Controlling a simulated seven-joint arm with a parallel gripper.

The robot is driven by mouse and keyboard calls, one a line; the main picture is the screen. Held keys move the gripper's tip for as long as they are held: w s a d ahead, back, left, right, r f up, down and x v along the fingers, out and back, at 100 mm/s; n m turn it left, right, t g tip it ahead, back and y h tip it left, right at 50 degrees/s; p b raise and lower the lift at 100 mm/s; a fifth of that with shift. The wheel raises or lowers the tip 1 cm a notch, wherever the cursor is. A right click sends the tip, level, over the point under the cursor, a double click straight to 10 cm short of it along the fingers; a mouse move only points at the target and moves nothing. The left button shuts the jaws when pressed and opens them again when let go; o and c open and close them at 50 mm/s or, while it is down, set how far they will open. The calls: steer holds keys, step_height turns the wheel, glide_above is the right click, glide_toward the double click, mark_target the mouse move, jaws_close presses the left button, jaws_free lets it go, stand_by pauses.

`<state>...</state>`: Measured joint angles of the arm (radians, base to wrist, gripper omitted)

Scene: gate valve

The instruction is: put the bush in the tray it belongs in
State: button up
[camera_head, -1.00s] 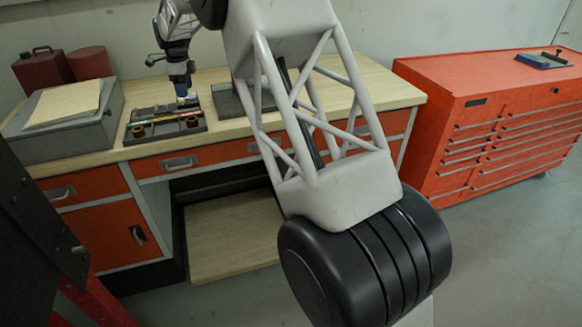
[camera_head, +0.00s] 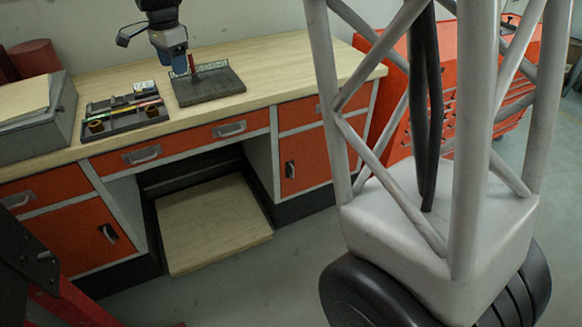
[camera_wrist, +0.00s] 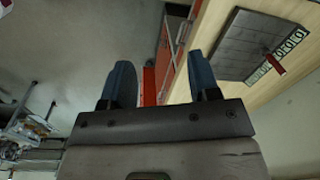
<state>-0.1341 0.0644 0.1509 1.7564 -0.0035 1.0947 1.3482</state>
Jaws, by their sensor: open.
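Two brass-coloured round pieces that look like bushes sit at the front of the dark left tray (camera_head: 113,131): one at its left (camera_head: 95,127), one at its right (camera_head: 151,112). A second flat grey tray (camera_head: 215,92) lies to the right on the bench; it also shows in the wrist view (camera_wrist: 240,40). It has a white strip with round marks along one edge and a small red piece (camera_wrist: 275,62) by that strip. My gripper (camera_head: 181,66) is at the back of this second tray in the head view. Its blue fingers (camera_wrist: 158,72) are apart with nothing between them.
A grey box (camera_head: 40,125) with a board on top stands left of the trays. Red containers (camera_head: 35,58) are behind it. Bare wooden bench top (camera_head: 285,70) lies right of the trays.

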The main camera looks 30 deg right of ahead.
steer(key=s+d+f+n, duration=0.2)
steer(key=s+d+n, duration=0.1)
steer(key=s, duration=1.2)
steer(key=s+d+f+n+t, duration=0.1)
steer(key=s+d+n, duration=0.3)
steer(key=s, duration=1)
steer(key=s+d+f+n, duration=0.3)
steer(key=s+n, duration=0.3)
steer(key=s, duration=0.9)
steer(key=shift+s+d+f+n+t, duration=0.15)
steer(key=shift+s+f+n+t, duration=0.15)
steer(key=shift+f+t, duration=0.1)
